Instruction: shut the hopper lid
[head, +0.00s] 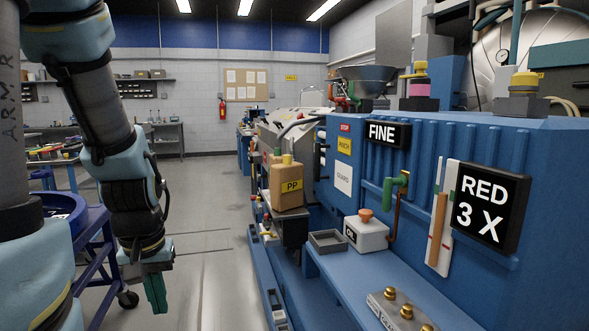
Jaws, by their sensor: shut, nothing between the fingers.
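A grey metal funnel-shaped hopper (366,82) stands at the back on top of the blue machine (450,150). Its wide dark rim faces up. I cannot make out a separate lid or tell how it sits. My gripper (155,293) hangs at the lower left with its green fingers pointing down and together. It is shut and empty, over the floor, well apart from the hopper and in front of it to the left.
A white box with an orange knob (367,235) and a small grey tray (327,241) are on the blue ledge. A blue wheeled frame (90,235) is at left. The floor (205,230) between is clear.

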